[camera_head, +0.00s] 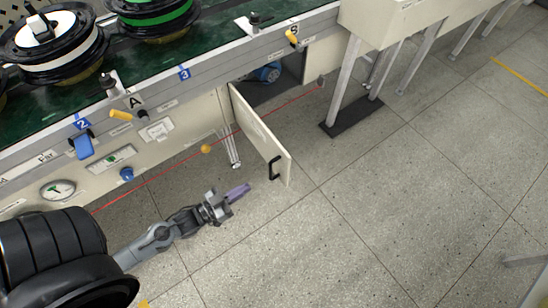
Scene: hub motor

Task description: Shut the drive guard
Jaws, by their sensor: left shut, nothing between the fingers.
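The drive guard (257,132) is a cream hinged panel below the conveyor. It stands open, swung out from the machine's side, with a black handle (275,167) near its outer end. Behind it is a dark opening (285,82) with a blue motor (268,73) inside. My left gripper (239,192) is shut and empty, with purplish fingers. It is in front of the panel, to the left of the handle and apart from it. My right gripper does not show.
A conveyor (225,38) with wheel hubs runs along the top left. Its side carries yellow levers (121,115), a gauge (58,190) and blue knobs. A red line runs along the machine's front. Open grey floor (390,200) lies to the right.

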